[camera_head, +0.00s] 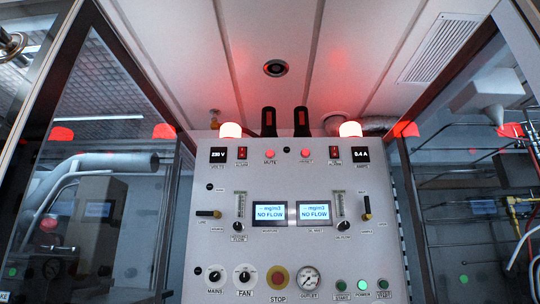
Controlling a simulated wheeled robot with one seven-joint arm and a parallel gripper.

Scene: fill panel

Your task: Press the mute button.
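The mute button (269,154) is a small round red button near the top of the grey control panel (230,262). Nothing covers the mute button. My gripper does not show in this view.
Two red-white lamps (230,130) (350,129) glow on top of the panel. Displays (269,214) (313,212) read NO FLOW. Below are a red STOP button (278,278) and a gauge (309,278). Glass doors (95,165) (470,170) flank the panel.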

